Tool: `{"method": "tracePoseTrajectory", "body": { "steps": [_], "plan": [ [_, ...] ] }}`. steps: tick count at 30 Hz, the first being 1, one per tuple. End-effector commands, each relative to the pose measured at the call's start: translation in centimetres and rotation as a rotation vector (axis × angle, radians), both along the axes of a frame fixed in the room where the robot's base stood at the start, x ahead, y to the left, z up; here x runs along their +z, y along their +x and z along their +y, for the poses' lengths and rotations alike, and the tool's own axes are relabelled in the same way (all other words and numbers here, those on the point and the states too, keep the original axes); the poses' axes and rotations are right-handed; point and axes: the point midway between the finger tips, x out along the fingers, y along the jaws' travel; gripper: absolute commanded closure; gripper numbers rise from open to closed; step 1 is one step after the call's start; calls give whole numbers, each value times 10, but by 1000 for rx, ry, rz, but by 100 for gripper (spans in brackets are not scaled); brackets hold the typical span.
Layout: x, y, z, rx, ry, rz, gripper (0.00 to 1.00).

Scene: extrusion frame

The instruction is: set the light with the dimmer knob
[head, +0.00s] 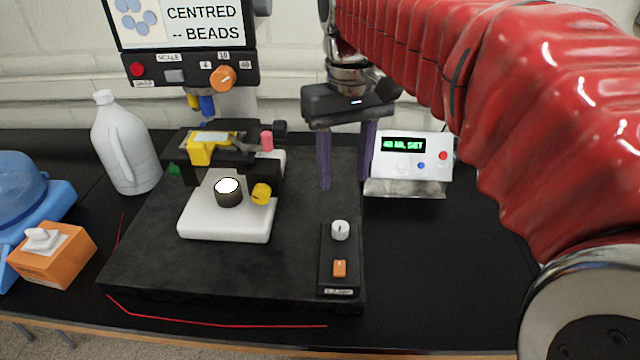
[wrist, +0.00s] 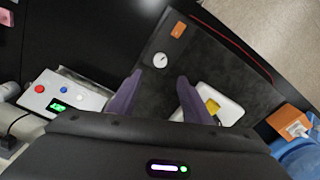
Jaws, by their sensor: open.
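The dimmer knob (head: 340,230) is a small light-grey round knob on a dark control box (head: 326,262) at the front right of the microscope base. It also shows in the wrist view (wrist: 160,59), just ahead of the space between my fingers. An orange switch (head: 339,268) sits on the same box, nearer the front edge. The microscope's lamp (head: 228,186) has a bright white top. My gripper (head: 344,184) points down, open and empty, with two purple fingers apart. In the head view it is above and behind the knob, not touching it.
The microscope stage (head: 235,150) and yellow knob (head: 261,194) stand left of my gripper. A screen (head: 180,25) reads "CENTRED -- BEADS". A white device (head: 412,160) reading "40 ML SET" stands right. A jug (head: 124,145) and orange tissue box (head: 52,255) are left. The front-right tabletop is clear.

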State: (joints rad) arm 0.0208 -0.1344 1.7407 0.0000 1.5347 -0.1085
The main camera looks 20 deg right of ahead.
Motion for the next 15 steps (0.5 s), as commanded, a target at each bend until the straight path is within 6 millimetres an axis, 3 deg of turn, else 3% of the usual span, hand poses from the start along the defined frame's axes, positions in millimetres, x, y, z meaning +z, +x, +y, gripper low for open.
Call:
{"method": "tracePoseTrajectory", "body": {
  "steps": [15],
  "plan": [
    [-72,-1,1,1,0,4,55]
  ]
}}
